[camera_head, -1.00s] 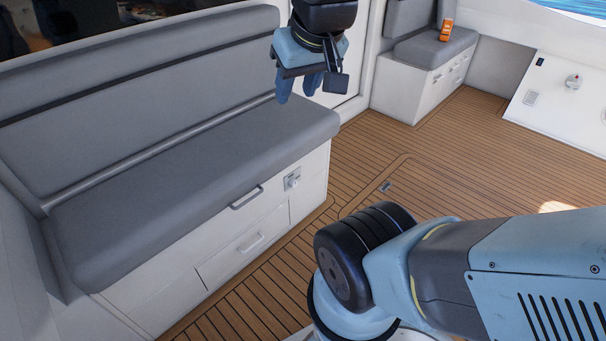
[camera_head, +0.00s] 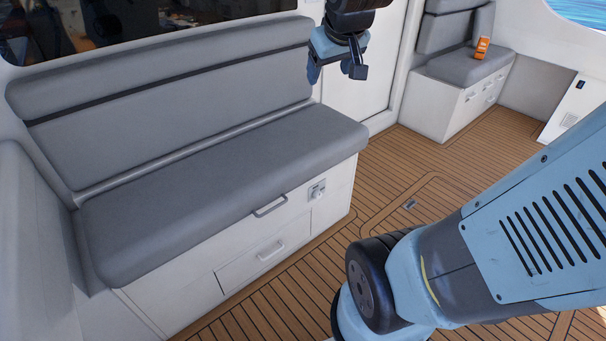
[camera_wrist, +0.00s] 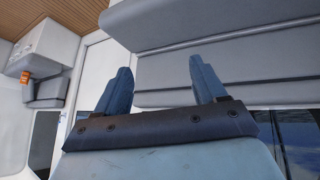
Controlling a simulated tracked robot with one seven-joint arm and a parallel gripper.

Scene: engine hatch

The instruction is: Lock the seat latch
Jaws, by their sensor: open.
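The seat latch (camera_head: 317,191) is a small light-coloured fitting with a dark spot, on the white front panel of the near bench seat, right of the upper handle (camera_head: 271,206). It is too small to tell whether it is locked. My gripper (camera_head: 315,76) is raised in front of the right end of the bench backrest, well above the seat and apart from the latch. In the wrist view, the two blue fingers of my gripper (camera_wrist: 158,78) stand apart with nothing between them. The latch does not show in the wrist view.
The grey bench cushion (camera_head: 215,185) overhangs the white front. A drawer (camera_head: 268,255) sits below the latch. A second seat (camera_head: 462,70) with an orange object (camera_head: 482,48) stands at the back right. The wooden deck (camera_head: 385,170) is clear beside the bench.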

